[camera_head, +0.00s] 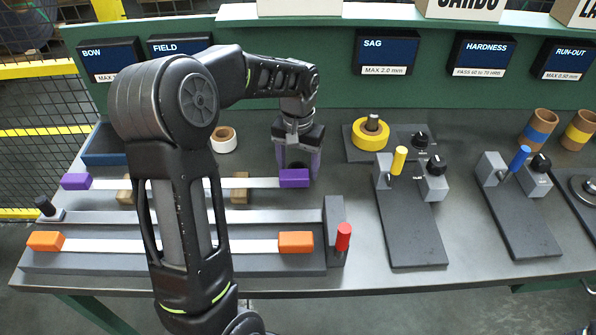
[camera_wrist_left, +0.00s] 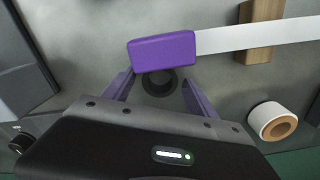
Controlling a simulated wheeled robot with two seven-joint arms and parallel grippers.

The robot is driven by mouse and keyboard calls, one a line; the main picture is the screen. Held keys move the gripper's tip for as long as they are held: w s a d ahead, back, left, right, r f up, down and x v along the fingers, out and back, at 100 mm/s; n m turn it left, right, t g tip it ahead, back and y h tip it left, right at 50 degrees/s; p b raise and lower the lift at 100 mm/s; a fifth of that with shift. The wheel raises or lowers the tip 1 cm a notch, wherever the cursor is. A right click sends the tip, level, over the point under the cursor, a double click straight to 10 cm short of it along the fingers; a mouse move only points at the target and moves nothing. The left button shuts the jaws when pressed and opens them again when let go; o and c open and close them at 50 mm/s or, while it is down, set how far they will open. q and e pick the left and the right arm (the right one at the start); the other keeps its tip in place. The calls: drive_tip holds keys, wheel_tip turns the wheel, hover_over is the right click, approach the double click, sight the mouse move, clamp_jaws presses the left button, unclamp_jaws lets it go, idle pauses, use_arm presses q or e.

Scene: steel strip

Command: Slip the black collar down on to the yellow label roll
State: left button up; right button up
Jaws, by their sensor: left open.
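The yellow label roll (camera_head: 358,138) lies flat around a short upright spindle (camera_head: 373,122) on a dark plate at the back middle of the bench. The black collar (camera_wrist_left: 161,83) is a small dark ring in the left wrist view, low against the grey bench. The purple block (camera_wrist_left: 163,50) partly covers it there. My left gripper (camera_head: 297,166) is open, pointing down behind the purple block, left of the yellow roll. Its purple fingers stand on either side of the collar in the wrist view (camera_wrist_left: 157,88), with gaps showing. I cannot clearly make out the collar in the head view. My right gripper is not in view.
Purple-ended (camera_head: 294,178) and orange-ended (camera_head: 296,242) strips lie at the left. A white roll (camera_head: 223,140) stands behind them. Stands with yellow (camera_head: 398,160) and blue (camera_head: 519,158) handles are at the right. The green panel (camera_head: 330,85) closes the back.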

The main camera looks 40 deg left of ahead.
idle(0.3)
use_arm(q)
clamp_jaws()
idle(0.6)
